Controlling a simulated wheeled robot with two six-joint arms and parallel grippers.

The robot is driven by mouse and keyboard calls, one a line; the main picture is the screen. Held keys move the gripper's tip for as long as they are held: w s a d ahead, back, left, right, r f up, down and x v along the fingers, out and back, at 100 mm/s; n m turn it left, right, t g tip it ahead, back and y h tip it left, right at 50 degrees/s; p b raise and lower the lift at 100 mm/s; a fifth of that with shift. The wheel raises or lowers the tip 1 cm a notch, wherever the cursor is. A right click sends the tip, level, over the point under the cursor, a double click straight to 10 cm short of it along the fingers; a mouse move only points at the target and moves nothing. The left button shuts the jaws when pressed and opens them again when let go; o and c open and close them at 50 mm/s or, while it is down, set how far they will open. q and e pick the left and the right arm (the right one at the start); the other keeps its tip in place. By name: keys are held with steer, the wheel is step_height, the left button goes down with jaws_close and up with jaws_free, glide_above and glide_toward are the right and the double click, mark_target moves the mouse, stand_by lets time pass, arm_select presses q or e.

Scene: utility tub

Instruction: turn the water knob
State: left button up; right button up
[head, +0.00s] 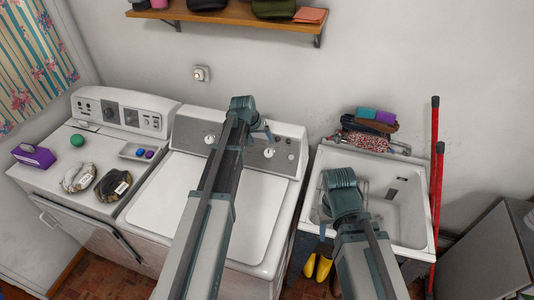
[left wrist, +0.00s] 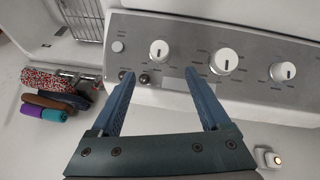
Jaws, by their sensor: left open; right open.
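The washer's grey control panel (head: 255,150) has several round knobs. In the left wrist view, seen upside down, they are a left knob (left wrist: 159,51), a larger middle knob (left wrist: 224,62) and a right knob (left wrist: 282,71), white with dark marks. Their labels are too small to read, so I cannot tell which is the water knob. My left gripper (left wrist: 160,72) is open and empty, its fingertips beside the panel, below the left and middle knobs in that view. In the head view its arm hides part of the panel. My right gripper is open near the tub's front left; its fingers are mostly hidden.
The white utility tub (head: 408,216) stands right of the washer, with folded cloths (head: 368,130) at its back edge. A dryer-like machine (head: 95,150) stands left. A shelf (head: 215,15) hangs above. Red handles (head: 435,190) stand right of the tub.

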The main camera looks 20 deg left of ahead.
mark_target(268, 153)
arm_select(q)
steer(key=b+x, duration=1)
steer(key=x, duration=0.2)
steer(key=shift+f, duration=0.15)
jaws_close()
